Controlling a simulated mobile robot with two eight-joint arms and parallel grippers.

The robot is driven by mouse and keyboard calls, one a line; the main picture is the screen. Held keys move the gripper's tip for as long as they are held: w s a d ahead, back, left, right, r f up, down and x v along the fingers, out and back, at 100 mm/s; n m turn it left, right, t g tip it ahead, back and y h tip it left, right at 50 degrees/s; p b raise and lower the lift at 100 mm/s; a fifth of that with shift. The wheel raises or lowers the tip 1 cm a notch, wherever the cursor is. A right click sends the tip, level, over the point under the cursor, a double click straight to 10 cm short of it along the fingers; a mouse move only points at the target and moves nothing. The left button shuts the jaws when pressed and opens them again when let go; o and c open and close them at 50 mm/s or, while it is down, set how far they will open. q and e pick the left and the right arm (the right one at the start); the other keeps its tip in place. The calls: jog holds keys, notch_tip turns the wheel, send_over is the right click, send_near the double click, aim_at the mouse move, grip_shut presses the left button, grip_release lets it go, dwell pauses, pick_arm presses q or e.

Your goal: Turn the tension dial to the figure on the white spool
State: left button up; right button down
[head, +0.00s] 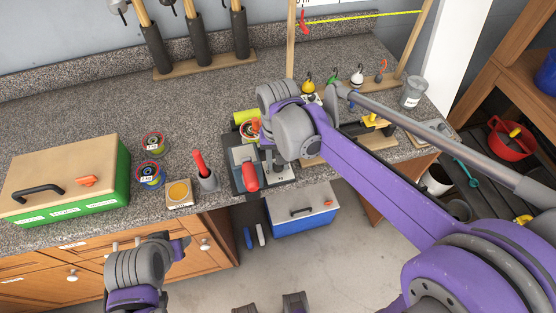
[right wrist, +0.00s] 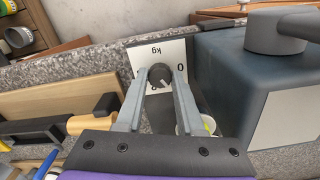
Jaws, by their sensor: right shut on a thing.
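My right gripper (right wrist: 160,82) is shut on the dark round tension dial (right wrist: 158,73), one finger on each side. The dial stands in front of a white plate (right wrist: 140,56) with upside-down "kg" and a 0; other figures are hidden. A light mark shows on the dial's lower right. In the head view my right wrist covers the dial, above the grey machine with a red lever (head: 250,176). A white-rimmed round thing with yellow-green (right wrist: 205,127) is partly hidden behind the right finger; I cannot tell if it is the white spool.

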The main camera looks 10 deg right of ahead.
jog(key=c, duration=0.5)
grip_release()
notch_tip(320, 180, up, 11)
jog(key=shift+f+p, duration=0.1)
jog(key=shift+p, duration=0.25)
jog(key=s+d+f+n+t, duration=0.1)
jog(key=s+d+f, duration=0.1)
jog(key=s+f, duration=0.2)
jog(key=s+d+f+t, duration=0.2)
jog(key=s+d+f, duration=0.1)
jog(key=s+f, duration=0.1)
jog(key=s+d+f+n+t, duration=0.1)
jog(key=s+d+f+t, duration=0.1)
jog(key=s+f, duration=0.3)
jog(key=shift+s+d+n, duration=0.2)
jog(key=shift+s+n, duration=0.1)
jog(key=shift+s, duration=0.25)
